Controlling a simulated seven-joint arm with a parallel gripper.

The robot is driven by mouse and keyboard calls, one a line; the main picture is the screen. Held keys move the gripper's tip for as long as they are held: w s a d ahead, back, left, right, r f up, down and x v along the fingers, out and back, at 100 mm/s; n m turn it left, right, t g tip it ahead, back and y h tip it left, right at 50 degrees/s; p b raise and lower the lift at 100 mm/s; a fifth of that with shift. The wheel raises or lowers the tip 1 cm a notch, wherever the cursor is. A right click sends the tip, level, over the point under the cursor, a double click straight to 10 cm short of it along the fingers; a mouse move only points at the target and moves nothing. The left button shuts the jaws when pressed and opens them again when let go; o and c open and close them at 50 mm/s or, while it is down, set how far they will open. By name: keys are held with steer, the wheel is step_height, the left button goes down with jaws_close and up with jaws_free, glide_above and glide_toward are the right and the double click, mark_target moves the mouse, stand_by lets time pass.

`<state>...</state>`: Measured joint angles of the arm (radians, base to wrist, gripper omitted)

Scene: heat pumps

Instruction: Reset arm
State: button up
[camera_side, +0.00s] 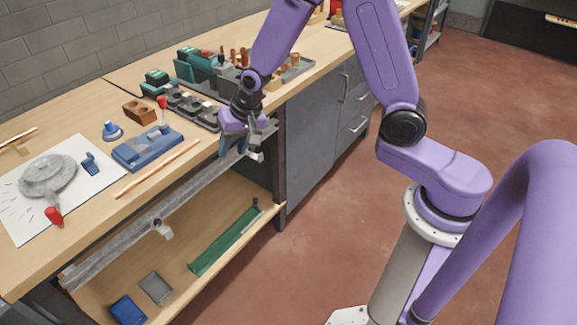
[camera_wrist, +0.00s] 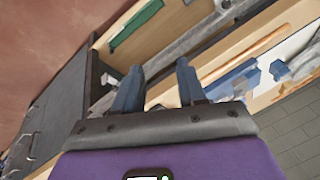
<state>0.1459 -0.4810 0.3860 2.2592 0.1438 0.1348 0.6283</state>
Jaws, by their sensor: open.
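My purple arm (camera_side: 385,55) reaches over the front edge of the workbench from the right in the side view. My gripper (camera_side: 232,145) is at the bench's front edge, beside the metal rail and close to several black blocks. The rail and the hand partly hide its fingers there, and I cannot tell whether they touch the rail. In the wrist view, the two blue-grey fingers of my gripper (camera_wrist: 157,72) are spread apart.
The wooden bench (camera_side: 85,210) holds a blue fixture (camera_side: 148,150), a copper rod (camera_side: 157,170), a grey round part (camera_side: 48,174) and a red-handled tool (camera_side: 53,214). The metal rail (camera_side: 120,240) runs along the front. A lower shelf holds a green tray (camera_side: 225,242). Open floor lies right.

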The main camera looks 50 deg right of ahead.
steer(key=s+a+r+n+g, duration=0.1)
steer(key=s+r+n, duration=0.2)
steer(key=s+n, duration=0.35)
steer(key=s+a+r+n+g, duration=0.1)
steer(key=s+r+n, duration=0.2)
steer(key=s, duration=0.6)
steer(key=s+d+r+n, duration=0.2)
steer(key=s+d+n, duration=0.1)
steer(key=s, duration=0.4)
steer(key=s+d+r+n+g+h, duration=0.1)
steer(key=s+d+r+n, duration=0.1)
steer(key=s+n, duration=0.3)
steer(key=s+d, duration=0.1)
steer(key=s, duration=0.2)
steer(key=shift+d+g, duration=0.3)
steer(key=shift+d, duration=0.1)
